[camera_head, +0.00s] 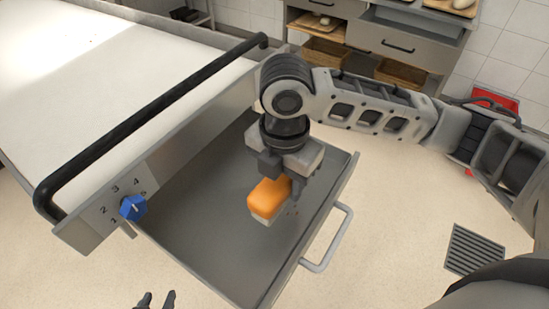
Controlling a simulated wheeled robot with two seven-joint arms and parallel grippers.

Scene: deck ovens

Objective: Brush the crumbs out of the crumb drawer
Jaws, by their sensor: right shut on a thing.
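The crumb drawer (190,229) is pulled out below the oven deck, a grey metal tray with a bar handle (330,240) on its front. My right gripper (284,181) points down inside the drawer, shut on an orange-topped brush (268,196) with a pale lower part. The brush is low over the drawer floor, right of the middle; I cannot tell whether it touches. A few small dark crumbs (293,211) show just right of the brush. My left gripper (156,300) shows only its fingertips at the bottom edge, open and empty, apart from the drawer.
The oven deck (110,75) with a black bar handle (150,120) overhangs the drawer's left side. A blue numbered knob (133,207) sits on its front panel. A shelf unit (400,45) with baskets stands behind. A floor grate (474,250) lies at right; the floor between is clear.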

